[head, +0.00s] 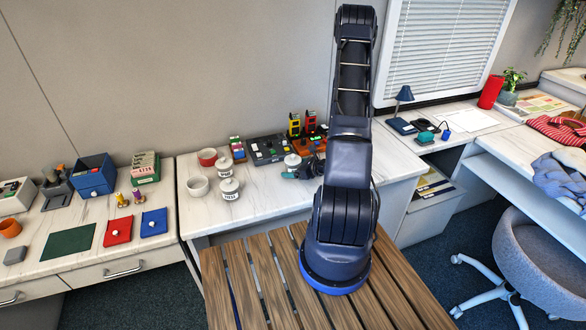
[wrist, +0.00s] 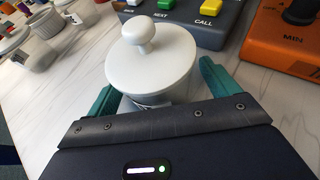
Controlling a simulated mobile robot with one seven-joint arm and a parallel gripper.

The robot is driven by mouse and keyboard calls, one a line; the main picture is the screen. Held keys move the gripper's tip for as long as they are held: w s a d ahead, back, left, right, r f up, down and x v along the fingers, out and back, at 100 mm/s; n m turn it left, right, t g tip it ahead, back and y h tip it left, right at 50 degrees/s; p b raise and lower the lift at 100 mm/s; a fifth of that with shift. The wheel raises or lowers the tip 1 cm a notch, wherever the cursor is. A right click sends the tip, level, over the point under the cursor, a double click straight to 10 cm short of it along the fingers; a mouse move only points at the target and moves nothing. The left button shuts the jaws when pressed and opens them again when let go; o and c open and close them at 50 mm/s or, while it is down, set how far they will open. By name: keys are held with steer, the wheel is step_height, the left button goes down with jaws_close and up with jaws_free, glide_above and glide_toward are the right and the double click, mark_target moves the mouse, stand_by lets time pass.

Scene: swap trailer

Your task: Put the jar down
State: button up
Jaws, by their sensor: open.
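A white lidded jar (wrist: 150,70) with a round knob stands upright on the marble-look counter, between the teal fingers of my gripper (wrist: 168,88) in the wrist view. The fingers are apart, one on each side of the jar. The jar's lower part is hidden behind the gripper body. In the head view the same jar (head: 292,161) stands on the middle counter, just left of my arm, with my gripper (head: 296,175) beside it.
A dark button panel (head: 268,149) and an orange device (wrist: 285,45) stand close behind the jar. The counter's front strip (head: 262,205) is clear.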

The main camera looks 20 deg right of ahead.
jaws_close()
stand_by(0.3)
steer(key=shift+r, duration=0.1)
